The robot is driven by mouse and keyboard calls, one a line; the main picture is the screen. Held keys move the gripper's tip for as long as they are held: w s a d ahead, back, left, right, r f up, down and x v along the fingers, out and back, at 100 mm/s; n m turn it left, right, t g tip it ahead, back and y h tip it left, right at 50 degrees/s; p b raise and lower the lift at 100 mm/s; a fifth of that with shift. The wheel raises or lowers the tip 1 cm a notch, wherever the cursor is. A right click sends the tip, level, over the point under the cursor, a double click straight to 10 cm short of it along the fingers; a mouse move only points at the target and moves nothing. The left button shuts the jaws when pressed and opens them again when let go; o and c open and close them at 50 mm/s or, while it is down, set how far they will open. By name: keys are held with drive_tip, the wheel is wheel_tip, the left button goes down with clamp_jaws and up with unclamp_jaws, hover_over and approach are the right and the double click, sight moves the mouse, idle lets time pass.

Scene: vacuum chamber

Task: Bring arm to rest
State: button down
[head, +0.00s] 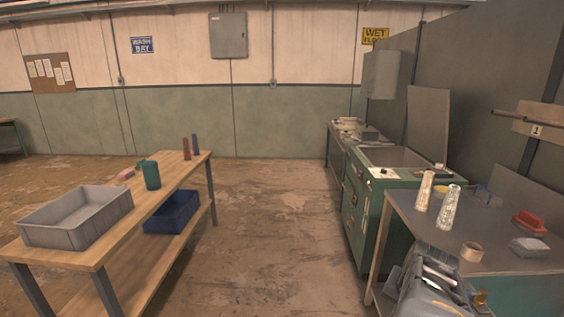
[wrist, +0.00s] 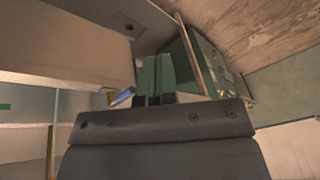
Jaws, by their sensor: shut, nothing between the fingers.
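My gripper (wrist: 154,99) shows in the wrist view, at the top edge of its wide dark housing. Its two small dark fingertips are shut with nothing held. Beyond them is the green machine cabinet (wrist: 190,70), seen at a slant. In the head view my folded grey arm (head: 432,284) is at the lower right, close in front of the grey table; its fingertips cannot be made out there.
The green machine (head: 375,235) stands behind. A wooden bench (head: 85,254) with a grey bin (head: 65,236) is left. The middle floor is clear.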

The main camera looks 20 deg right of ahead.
drive_tip(key=w+a+r+n+p, duration=0.1)
drive_tip(key=a+n, duration=0.3)
drive_tip(key=a, duration=0.4)
drive_tip(key=w+a+n+y+p, duration=0.1)
drive_tip(key=w+a+n, duration=0.2)
drive_tip(key=a, duration=0.5)
drive_tip(key=w+a+r+n+y+p, duration=0.1)
drive_tip(key=w+a+n, duration=0.1)
drive_tip(key=a+n, duration=0.3)
drive_tip(key=a, duration=0.3)
drive_tip(key=shift+w+a+r+n+t, duration=0.3)
drive_tip(key=shift+w+a+n, duration=0.05)
drive_tip(key=shift+w+n, duration=0.05)
drive_tip(key=shift+d, duration=0.15)
